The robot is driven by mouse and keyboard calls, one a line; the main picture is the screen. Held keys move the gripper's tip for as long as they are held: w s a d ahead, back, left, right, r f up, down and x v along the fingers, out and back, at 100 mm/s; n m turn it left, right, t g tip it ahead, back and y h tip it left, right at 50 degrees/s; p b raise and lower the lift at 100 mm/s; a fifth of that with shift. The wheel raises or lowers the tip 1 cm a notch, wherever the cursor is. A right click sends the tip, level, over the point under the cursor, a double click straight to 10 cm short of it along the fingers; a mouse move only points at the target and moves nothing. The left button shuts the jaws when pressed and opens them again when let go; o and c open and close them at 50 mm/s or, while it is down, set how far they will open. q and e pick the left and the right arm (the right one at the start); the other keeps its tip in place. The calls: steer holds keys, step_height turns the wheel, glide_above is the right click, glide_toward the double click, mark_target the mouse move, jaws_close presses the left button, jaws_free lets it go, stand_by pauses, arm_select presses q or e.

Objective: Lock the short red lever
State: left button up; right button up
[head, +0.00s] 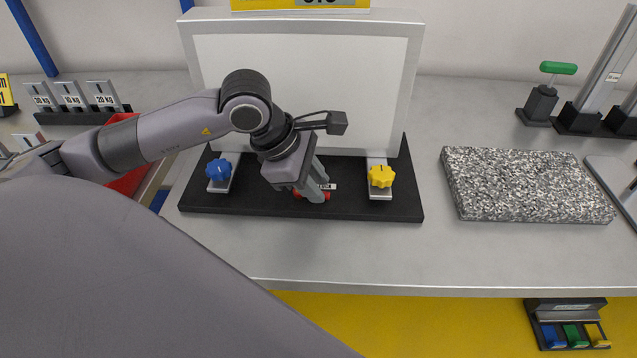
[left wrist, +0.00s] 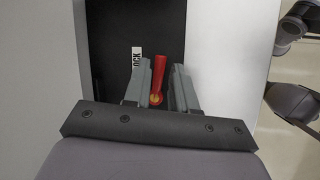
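The short red lever (left wrist: 158,70) shows in the left wrist view, with a brass-coloured pivot at its near end. It is mounted on a black base plate (head: 245,203) in front of the lightbox frame. In the head view only small red parts of the lever (head: 327,196) show; my gripper hides the rest. A white label reading LOCK (left wrist: 137,57) lies left of the lever in the wrist view. My left gripper (left wrist: 160,82) is over the lever, one finger on each side of it, with narrow gaps showing. My right gripper is not in view.
A blue knob (head: 218,170) and a yellow knob (head: 381,176) flank the lever on the plate. The white lightbox panel (head: 375,85) stands behind. A granite slab (head: 525,184) lies to the right. The table front (head: 400,255) is clear. A red bin (head: 128,183) is at left.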

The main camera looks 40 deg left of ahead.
arm_select(q)
steer(key=shift+w+d+f, duration=0.2)
steer(key=shift+w+f, duration=0.05)
steer(key=shift+f, duration=0.4)
jaws_close()
steer(key=shift+w+f+b, duration=0.15)
steer(key=shift+f+b, duration=0.05)
steer(key=shift+b, duration=0.55)
steer(key=shift+w+r+n+b, duration=0.1)
steer(key=shift+n+b, duration=0.5)
steer(key=shift+n, duration=0.1)
steer(key=shift+y, duration=0.3)
steer(key=shift+a+r, duration=0.1)
steer(key=shift+r, duration=0.05)
jaws_free()
